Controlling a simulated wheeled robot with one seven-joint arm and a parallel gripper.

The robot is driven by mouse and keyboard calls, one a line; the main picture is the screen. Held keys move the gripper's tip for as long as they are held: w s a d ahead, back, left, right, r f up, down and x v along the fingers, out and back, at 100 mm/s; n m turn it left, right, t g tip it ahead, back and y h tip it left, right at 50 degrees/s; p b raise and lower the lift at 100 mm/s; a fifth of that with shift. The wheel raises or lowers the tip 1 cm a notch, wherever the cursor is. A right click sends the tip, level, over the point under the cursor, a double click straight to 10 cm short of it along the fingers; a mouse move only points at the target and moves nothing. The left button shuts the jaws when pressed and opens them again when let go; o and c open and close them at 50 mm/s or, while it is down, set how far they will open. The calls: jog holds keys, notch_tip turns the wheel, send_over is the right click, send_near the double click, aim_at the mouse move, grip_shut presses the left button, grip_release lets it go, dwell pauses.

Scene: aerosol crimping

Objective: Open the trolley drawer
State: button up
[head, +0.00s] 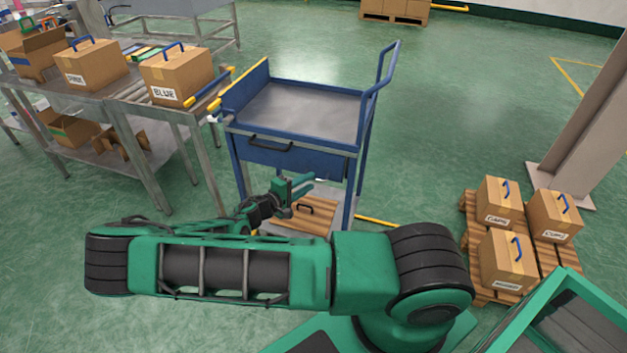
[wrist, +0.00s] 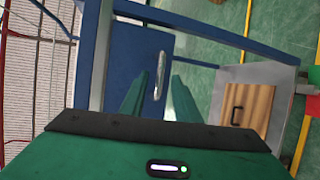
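The blue trolley (head: 300,110) stands in the middle of the head view, with a grey top tray and a raised push handle at its right. Its drawer (head: 295,160) has a blue front under the tray and looks shut. A dark drawer handle (head: 270,146) is on that front; in the wrist view the handle (wrist: 160,75) looks shiny and upright in the picture. My gripper (head: 313,184) is in front of the trolley, below and right of the handle.
A wooden box or board with a dark handle (head: 306,210) lies on the trolley's lower shelf. A metal table (head: 130,95) with cardboard boxes stands close at left. A pallet of boxes (head: 515,245) is at right. Green floor is free behind the trolley.

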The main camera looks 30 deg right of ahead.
aim_at(314, 179)
jog(key=shift+x, duration=2)
grip_shut()
